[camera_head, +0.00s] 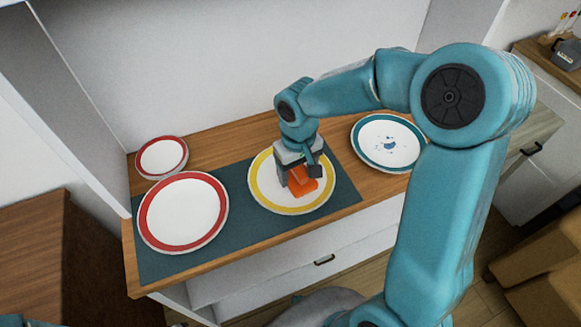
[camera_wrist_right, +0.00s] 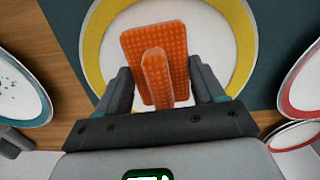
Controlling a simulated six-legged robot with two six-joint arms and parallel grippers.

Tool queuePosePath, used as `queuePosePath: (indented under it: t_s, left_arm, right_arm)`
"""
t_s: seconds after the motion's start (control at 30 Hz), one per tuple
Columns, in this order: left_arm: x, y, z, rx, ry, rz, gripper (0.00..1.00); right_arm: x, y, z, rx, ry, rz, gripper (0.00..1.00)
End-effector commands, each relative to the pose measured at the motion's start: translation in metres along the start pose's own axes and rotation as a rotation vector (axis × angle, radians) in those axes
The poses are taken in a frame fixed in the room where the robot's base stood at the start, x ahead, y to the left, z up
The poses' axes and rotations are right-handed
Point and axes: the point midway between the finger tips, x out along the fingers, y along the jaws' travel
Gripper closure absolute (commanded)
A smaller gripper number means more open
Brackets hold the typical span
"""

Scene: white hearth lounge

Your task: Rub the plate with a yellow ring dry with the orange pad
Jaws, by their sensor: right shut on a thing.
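The plate with a yellow ring (camera_head: 265,190) lies on the dark teal mat in the head view, and its ring also shows in the right wrist view (camera_wrist_right: 92,45). My right gripper (camera_head: 302,182) is over the plate's right half, pointing down. It is shut on the raised grip of the orange pad (camera_head: 304,187), which also shows between the fingers in the right wrist view (camera_wrist_right: 180,48). The pad is at the plate's face; I cannot tell whether it touches. No drops show on the visible part of this plate. My left gripper is not in view.
A large red-ringed plate (camera_head: 183,213) lies on the mat (camera_head: 232,222) at left, with a small red-ringed plate (camera_head: 162,156) behind it. A blue-ringed plate (camera_head: 385,140) with blue spots lies at right on the wooden top (camera_head: 215,153). A wall stands behind.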

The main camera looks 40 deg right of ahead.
Motion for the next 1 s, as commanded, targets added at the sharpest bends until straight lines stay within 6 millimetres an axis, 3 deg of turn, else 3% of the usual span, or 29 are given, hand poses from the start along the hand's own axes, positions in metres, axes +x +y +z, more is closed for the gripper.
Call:
queuePosePath:
  t_s: [0.47, 1.0]
  left_arm:
    - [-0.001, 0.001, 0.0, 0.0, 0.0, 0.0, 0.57]
    - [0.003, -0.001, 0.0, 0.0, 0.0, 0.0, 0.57]
  right_arm:
    - [0.003, -0.017, -0.021, -0.001, 0.001, -0.001, 0.65]
    - [0.001, 0.0, 0.0, -0.001, 0.0, 0.0, 0.65]
